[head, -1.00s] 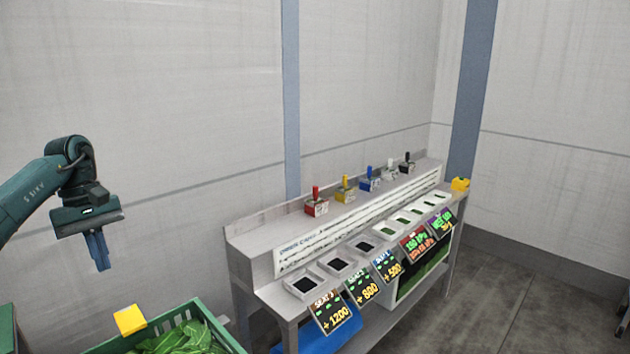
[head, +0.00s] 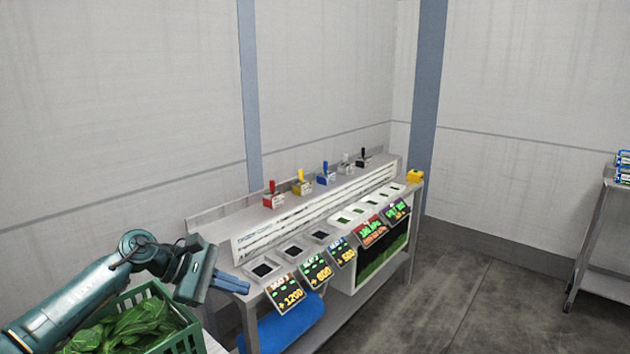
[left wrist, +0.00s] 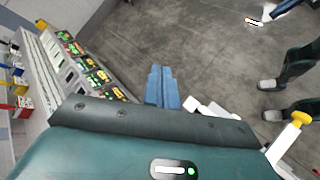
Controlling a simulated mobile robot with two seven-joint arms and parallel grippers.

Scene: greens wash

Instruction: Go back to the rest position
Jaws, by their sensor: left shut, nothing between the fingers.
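My left gripper (head: 232,282) is in the lower left of the head view, its blue fingers pointing right and shut with nothing between them. It is in front of the steel bench's left end, by the green crate's right side. In the left wrist view its fingers (left wrist: 162,88) show over the grey floor, closed together. My right gripper does not show in the head view. A small blue and white shape sits at the top right of the left wrist view; I cannot tell what it is.
A green crate (head: 186,340) of leafy greens is at lower left. The steel bench (head: 205,226) carries several levers, dark trays and lit price signs. A blue roll (head: 290,322) lies beneath. A rack (head: 603,240) stands at far right. The floor between is clear.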

